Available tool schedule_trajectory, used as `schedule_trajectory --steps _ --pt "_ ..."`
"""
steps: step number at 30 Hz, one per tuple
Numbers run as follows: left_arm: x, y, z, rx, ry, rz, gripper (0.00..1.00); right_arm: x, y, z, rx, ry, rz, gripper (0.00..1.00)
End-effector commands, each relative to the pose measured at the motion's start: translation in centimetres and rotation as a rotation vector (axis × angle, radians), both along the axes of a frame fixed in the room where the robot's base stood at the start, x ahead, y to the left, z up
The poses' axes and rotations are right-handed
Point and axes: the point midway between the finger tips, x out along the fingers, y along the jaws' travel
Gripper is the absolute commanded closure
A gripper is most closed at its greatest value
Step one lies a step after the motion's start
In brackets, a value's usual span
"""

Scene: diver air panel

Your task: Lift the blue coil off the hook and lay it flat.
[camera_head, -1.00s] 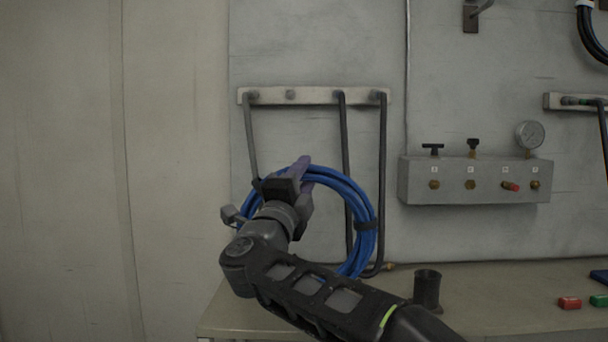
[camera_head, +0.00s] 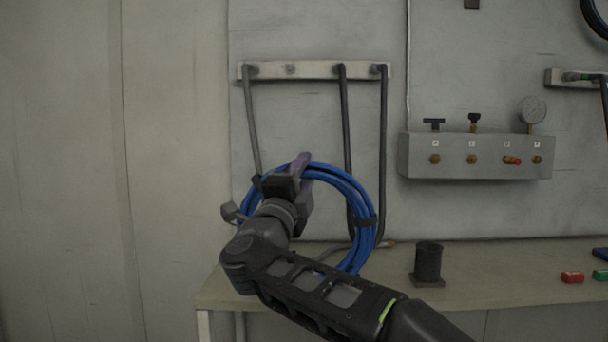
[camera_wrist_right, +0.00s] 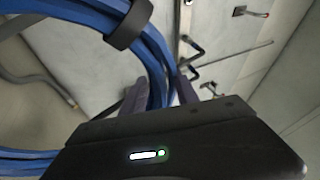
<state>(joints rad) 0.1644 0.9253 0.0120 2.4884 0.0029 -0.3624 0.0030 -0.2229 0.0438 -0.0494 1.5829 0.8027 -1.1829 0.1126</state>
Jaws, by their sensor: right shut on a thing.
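The blue coil (camera_head: 352,190) is a looped bundle of blue hose with dark bands, upright in front of the wall panel. My right gripper (camera_head: 301,168) is shut on the top of the coil, slightly left of its middle. The coil hangs from it, clear of any hook that I can see, its lower left hidden by my arm. In the right wrist view the coil (camera_wrist_right: 152,55) runs between the two fingers (camera_wrist_right: 160,92), and a dark band shows near them. My left gripper is not in view.
A bench (camera_head: 480,285) runs below the panel, with a dark cup-like holder (camera_head: 428,264) and red (camera_head: 572,277) and green blocks at right. Dark hoses hang from a rail (camera_head: 318,70) behind the coil. A valve box (camera_head: 475,156) with a gauge is on the wall. Bench space right of the coil is partly free.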

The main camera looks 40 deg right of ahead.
Motion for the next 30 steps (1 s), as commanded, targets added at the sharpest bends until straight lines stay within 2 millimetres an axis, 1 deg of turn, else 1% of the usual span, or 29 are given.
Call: schedule_trajectory --steps 1,7,11,17,30 --pt "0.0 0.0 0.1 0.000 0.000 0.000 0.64 -0.1 0.0 0.4 -0.003 -0.006 0.000 1.00" --pt "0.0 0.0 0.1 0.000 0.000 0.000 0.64 -0.1 0.0 0.4 -0.002 -0.006 0.000 1.00" --pt "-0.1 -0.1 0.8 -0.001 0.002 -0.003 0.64 0.1 -0.2 0.6 0.004 0.004 -0.001 1.00" --pt "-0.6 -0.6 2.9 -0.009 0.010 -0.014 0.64 1.2 -0.9 0.8 0.035 0.046 -0.001 1.00" --pt "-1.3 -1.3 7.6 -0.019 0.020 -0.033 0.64 3.6 -2.8 0.4 0.112 0.147 -0.001 1.00"
